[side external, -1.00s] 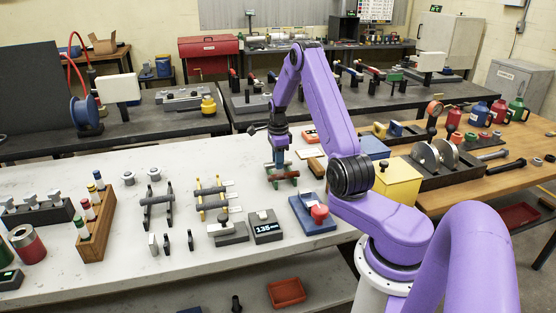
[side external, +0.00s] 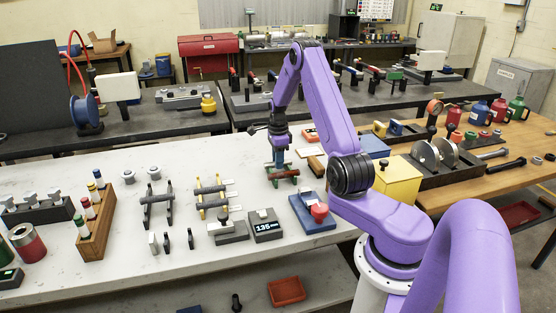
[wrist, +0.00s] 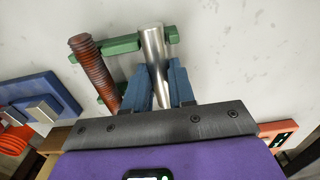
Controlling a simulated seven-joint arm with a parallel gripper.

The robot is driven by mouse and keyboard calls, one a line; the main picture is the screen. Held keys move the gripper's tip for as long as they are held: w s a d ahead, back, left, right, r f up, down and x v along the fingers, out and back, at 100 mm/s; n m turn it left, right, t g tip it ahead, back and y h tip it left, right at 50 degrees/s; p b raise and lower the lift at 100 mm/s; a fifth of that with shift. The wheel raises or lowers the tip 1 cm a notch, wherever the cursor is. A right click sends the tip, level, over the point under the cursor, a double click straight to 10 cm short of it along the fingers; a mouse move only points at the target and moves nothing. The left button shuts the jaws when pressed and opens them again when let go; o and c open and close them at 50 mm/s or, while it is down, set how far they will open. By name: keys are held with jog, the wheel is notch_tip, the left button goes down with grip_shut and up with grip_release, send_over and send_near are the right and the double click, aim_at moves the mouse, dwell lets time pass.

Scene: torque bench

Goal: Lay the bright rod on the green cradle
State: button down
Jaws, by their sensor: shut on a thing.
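The bright rod (wrist: 154,55) is a smooth silver cylinder between the blue fingers of my gripper (wrist: 160,85) in the wrist view. My gripper is shut on it. The green cradle (wrist: 125,44) shows beyond the fingers, and the rod's far end overlaps its far bar. I cannot tell whether they touch. A rust-brown ribbed rod (wrist: 90,65) lies across the cradle, left of the bright rod. In the side view my gripper (side external: 279,165) points down over the green cradle (side external: 272,176), and its fingers partly hide the rods.
A blue block with a red knob (side external: 318,210) and a box reading 135 (side external: 265,228) stand in front of the cradle. Two other racks with rods (side external: 157,200) are to the left. A yellow box (side external: 400,180) stands to the right.

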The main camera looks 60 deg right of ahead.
jog(key=c, duration=0.9)
grip_release()
jog(key=shift+o, duration=0.2)
notch_tip(320, 180, up, 18)
jog(key=shift+f, duration=0.25)
